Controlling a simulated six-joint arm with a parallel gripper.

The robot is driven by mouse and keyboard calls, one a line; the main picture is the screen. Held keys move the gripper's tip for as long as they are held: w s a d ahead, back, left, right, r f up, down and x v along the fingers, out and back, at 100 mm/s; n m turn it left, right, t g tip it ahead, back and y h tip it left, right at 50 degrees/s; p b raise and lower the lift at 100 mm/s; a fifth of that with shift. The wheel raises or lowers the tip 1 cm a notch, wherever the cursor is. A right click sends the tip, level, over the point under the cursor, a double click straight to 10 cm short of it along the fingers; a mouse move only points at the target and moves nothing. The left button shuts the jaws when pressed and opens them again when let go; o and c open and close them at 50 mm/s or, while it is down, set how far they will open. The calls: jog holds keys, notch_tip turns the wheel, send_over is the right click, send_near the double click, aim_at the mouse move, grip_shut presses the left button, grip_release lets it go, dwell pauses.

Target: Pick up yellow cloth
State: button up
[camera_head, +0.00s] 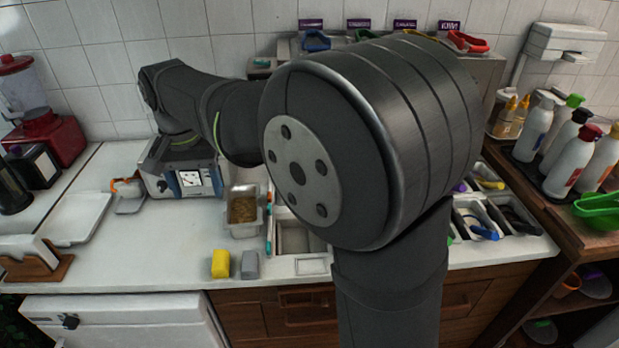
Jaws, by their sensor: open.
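A small yellow folded piece, which looks like the yellow cloth (220,264), lies at the front edge of the white counter, left of centre. A grey piece of similar size (250,265) lies just to its right, with a narrow gap between them. My arm fills the middle of the view and bends away to the left at the back, above the counter. My gripper cannot be made out, and nothing of mine touches the yellow cloth. The cloth's top and front side are in plain view.
A metal container with brown topping (243,228) stands behind the cloth. A scale-like device (190,180) is farther back. A white tray (75,218) and wooden holder (38,268) are at left. Bottles (571,160) stand at right. The counter left of the cloth is clear.

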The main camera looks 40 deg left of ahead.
send_over(219, 259)
jog(key=shift+n, duration=0.3)
jog(key=f, duration=1.8)
jog(key=shift+s+f, duration=0.2)
jog(key=shift+f, duration=0.2)
jog(key=shift+w+f, duration=0.15)
jog(key=shift+f, duration=1.3)
jog(key=shift+w+f, duration=0.1)
jog(key=shift+f, duration=1.3)
jog(key=c, duration=1)
jog(key=shift+c, duration=0.2)
jog(key=shift+r, duration=0.1)
jog(key=shift+c, duration=0.2)
